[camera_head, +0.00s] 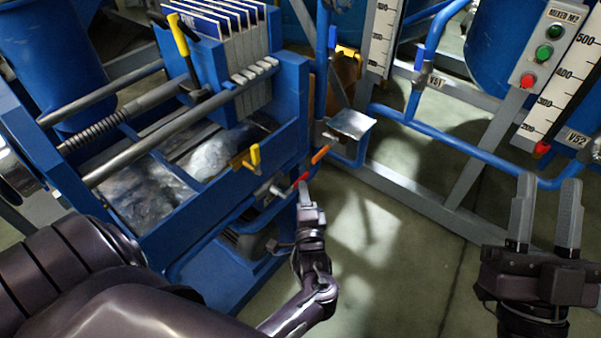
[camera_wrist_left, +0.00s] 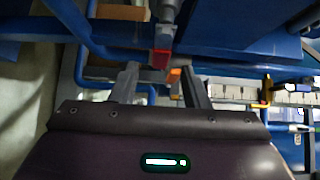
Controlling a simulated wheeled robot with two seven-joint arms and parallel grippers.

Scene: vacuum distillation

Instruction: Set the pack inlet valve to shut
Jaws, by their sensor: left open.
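A valve with a red handle (camera_head: 302,179) sits at the lower right corner of the blue filter-press frame. An orange handle (camera_head: 320,154) is just right of it, and a yellow handle (camera_head: 254,157) is to its left. No label shows which one is the pack inlet valve. My left gripper (camera_head: 304,188) is close below the red handle. In the left wrist view, the open left fingers (camera_wrist_left: 160,68) stand either side of the red tip (camera_wrist_left: 160,58); contact cannot be told. The orange handle (camera_wrist_left: 174,75) shows behind. My right gripper (camera_head: 547,180) is open and empty, at the right.
The blue press frame (camera_head: 200,235) and its plates (camera_head: 235,45) fill the left. Blue pipes (camera_head: 460,150), a grey metal plate (camera_head: 351,124) and a button box (camera_head: 550,45) are behind. Floor (camera_head: 390,260) is clear between my grippers.

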